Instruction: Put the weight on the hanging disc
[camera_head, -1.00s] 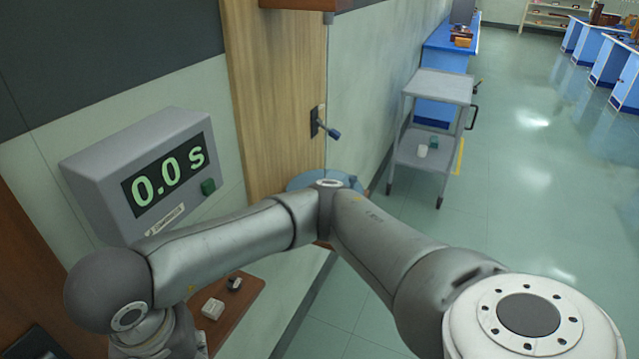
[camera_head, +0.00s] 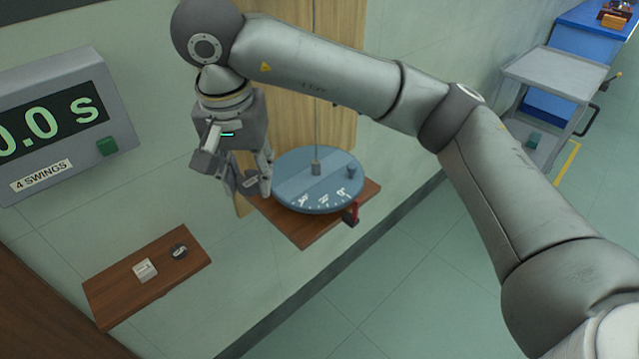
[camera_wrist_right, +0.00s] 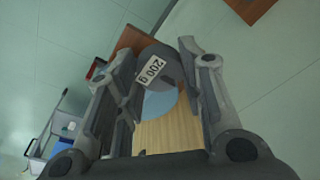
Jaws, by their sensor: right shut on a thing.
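The blue round hanging disc (camera_head: 300,178) hangs on a thin wire (camera_head: 317,60) over a brown wall shelf (camera_head: 308,232). It has a hub at its centre, a small blue-grey peg near its right edge, and white markings on the near side. My right gripper (camera_head: 257,188) is at the disc's left edge, pointing down, shut on the weight. I cannot tell whether the weight touches the disc. My left gripper is out of view.
A red-handled part (camera_head: 352,214) sits at the disc shelf's front edge. A timer (camera_head: 60,120) is on the wall. A grey cart (camera_head: 560,75) stands at right.

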